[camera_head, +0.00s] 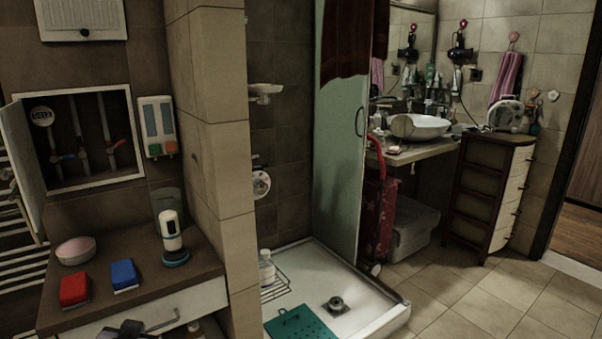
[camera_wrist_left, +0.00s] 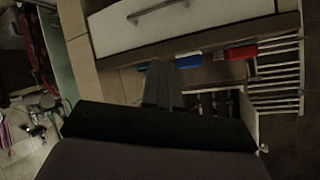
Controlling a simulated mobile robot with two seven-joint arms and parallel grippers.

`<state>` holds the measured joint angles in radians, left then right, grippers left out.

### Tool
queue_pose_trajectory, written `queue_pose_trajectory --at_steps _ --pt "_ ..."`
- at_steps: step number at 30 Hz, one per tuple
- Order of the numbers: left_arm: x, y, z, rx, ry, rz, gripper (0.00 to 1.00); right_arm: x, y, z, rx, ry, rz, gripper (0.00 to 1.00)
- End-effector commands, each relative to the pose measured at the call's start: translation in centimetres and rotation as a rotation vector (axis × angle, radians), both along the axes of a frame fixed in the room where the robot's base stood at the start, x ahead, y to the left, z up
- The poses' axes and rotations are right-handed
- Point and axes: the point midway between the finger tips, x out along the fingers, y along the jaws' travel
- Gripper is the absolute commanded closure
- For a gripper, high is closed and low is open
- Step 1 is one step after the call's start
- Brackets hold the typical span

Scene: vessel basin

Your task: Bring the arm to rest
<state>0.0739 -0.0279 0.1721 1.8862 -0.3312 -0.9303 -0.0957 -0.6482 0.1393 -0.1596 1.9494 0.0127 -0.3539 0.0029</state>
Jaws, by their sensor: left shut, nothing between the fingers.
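My left gripper (camera_head: 128,329) shows only in part at the bottom edge of the head view, in front of the counter's drawer. In the left wrist view its fingers (camera_wrist_left: 162,86) are together, with nothing seen between them. They are apart from the counter. My right gripper is in neither view.
The wooden counter (camera_head: 205,269) holds a red block (camera_head: 74,289), a blue block (camera_head: 124,274), a pink bowl (camera_head: 76,250) and a white-and-dark dispenser (camera_head: 172,238). An open wall cabinet door (camera_head: 22,165) juts out at left. Tiled floor (camera_head: 490,308) is clear at right.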

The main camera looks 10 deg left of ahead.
Motion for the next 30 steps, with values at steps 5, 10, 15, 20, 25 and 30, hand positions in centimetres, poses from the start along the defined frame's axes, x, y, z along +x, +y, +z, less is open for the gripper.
queue_pose_trajectory --at_steps 5,10,15,20,25,30 --pt "-4.5 -4.8 -6.5 -0.038 0.025 -0.167 1.00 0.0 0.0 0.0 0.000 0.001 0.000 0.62" --pt "-10.4 -9.7 -11.5 -0.136 0.048 -0.303 1.00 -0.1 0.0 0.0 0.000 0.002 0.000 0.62" --pt "-16.5 -13.9 -14.7 -0.256 0.069 -0.390 1.00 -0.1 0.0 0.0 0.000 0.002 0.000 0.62" --pt "-20.0 -16.0 -15.8 -0.333 0.080 -0.425 1.00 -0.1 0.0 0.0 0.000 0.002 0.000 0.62" --pt "-21.0 -16.6 -16.0 -0.357 0.081 -0.431 0.62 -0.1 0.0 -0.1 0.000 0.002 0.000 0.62" --pt "-20.7 -16.5 -16.0 -0.353 0.079 -0.431 0.62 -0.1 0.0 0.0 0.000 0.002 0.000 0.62"
